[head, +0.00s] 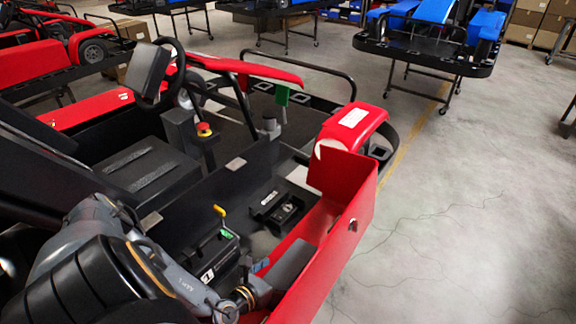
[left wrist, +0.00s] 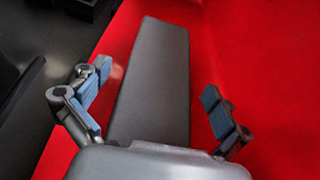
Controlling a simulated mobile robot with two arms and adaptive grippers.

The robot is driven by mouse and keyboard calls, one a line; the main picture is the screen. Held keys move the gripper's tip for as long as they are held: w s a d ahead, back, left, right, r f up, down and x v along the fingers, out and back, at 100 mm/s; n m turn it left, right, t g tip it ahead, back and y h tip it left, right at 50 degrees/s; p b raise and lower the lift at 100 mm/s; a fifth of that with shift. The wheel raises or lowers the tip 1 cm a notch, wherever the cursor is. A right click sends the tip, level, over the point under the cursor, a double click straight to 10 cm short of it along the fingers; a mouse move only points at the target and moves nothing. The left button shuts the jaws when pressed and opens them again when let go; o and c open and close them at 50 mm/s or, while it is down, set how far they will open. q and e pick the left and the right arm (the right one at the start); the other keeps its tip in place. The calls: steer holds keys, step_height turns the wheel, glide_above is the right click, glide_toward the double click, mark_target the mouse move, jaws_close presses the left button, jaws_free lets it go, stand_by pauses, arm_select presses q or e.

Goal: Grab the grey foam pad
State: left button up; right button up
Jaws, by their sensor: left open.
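The grey foam pad (head: 291,266) is a dark grey slab lying along the red side panel of the nearest kart in the head view. In the left wrist view the pad (left wrist: 155,85) runs upright between my two fingers on a red surface. My left gripper (head: 260,283) is at the pad's near end in the head view. In the left wrist view my left gripper (left wrist: 157,86) is open, with a blue-padded finger on each side of the pad and gaps between. The fingers do not grip it. My right gripper is not in view.
A black box with a yellow handle (head: 214,252) stands in the kart left of the pad. A black tray (head: 279,211) lies beyond it. The red panel (head: 346,222) rises on the right. Concrete floor (head: 470,220) is free on the right.

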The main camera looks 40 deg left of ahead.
arm_select(q)
steer(key=shift+s, duration=0.1)
steer(key=c, duration=1.1)
steer(key=shift+r, duration=0.2)
